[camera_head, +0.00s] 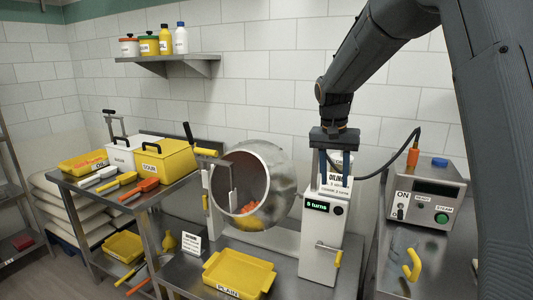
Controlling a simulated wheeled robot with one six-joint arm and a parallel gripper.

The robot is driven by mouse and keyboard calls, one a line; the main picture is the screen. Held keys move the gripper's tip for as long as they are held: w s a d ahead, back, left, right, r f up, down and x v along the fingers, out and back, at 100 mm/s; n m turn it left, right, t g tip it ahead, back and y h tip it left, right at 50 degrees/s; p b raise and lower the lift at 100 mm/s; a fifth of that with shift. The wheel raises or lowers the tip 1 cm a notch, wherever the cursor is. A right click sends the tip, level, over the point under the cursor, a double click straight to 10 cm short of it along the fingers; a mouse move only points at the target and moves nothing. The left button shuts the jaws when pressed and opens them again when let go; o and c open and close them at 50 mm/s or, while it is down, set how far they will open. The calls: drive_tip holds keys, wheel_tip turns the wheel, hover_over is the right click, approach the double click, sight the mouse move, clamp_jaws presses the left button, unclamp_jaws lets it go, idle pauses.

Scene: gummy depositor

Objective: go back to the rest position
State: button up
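My gripper (335,168) hangs fingers-down from my arm at the right of centre. Whether the fingers touch the card or box cannot be told.
A tilted open drum (282,185) with orange pieces stands left of the box. A yellow PLAIN tray (239,273) lies in front. A steam control unit (426,194) is at the right. Yellow and white bins (165,160) and scoops fill the left table. The wall shelf (170,64) holds bottles.

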drive_tip(key=s+f+n, duration=0.1)
drive_tip(key=s+f, duration=0.3)
drive_tip(key=s, duration=0.5)
drive_tip(key=s+f+n+y, duration=0.1)
drive_tip(key=s+f+n, duration=0.1)
drive_tip(key=s+f, duration=0.3)
drive_tip(key=s+f+n, duration=0.2)
drive_tip(key=s+f, duration=0.2)
drive_tip(key=s, duration=0.9)
drive_tip(key=shift+s+a+f+y+b, duration=0.15)
drive_tip(key=shift+s+a+y+b, duration=0.05)
drive_tip(key=shift+s+y+b, duration=0.15)
